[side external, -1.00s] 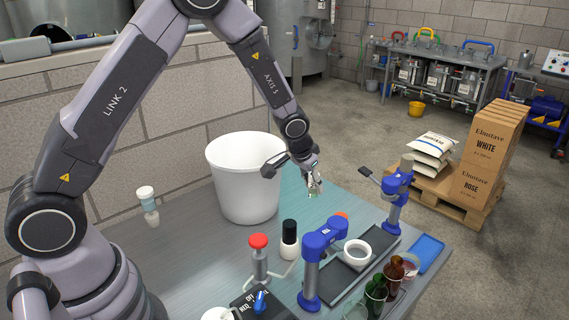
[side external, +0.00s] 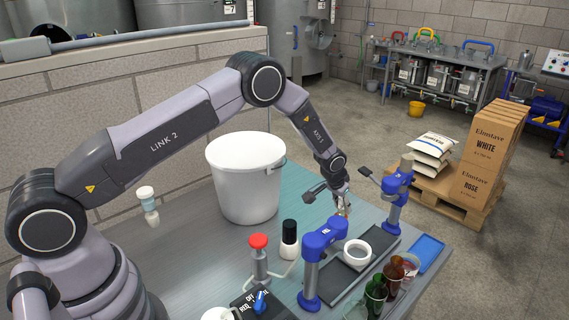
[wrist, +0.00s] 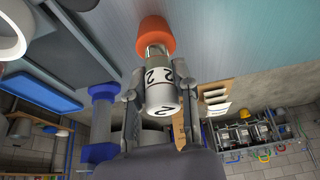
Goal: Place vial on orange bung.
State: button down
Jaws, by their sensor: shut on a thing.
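In the wrist view a pale vial (wrist: 160,98) with black "2" marks and a clear end sits between the two fingers of my gripper (wrist: 158,84). My gripper is shut on it. The orange bung (wrist: 155,34) is right at the vial's clear end, in line with it; I cannot tell whether they touch. In the side external view my gripper (side external: 343,206) is low over the table, just behind a blue clamp stand. There the vial and bung are too small and covered to make out clearly.
Blue clamp stands (side external: 312,262) and (side external: 397,190) flank my gripper closely. A white ring (side external: 357,252), a dark tray and glass bottles (side external: 375,293) are in front. A white tub (side external: 246,180), a black-capped bottle (side external: 289,240) and a red-topped tool (side external: 259,262) stand to the left.

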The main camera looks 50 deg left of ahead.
jog(key=shift+f, duration=0.15)
jog(key=c, duration=0.9)
grip_release()
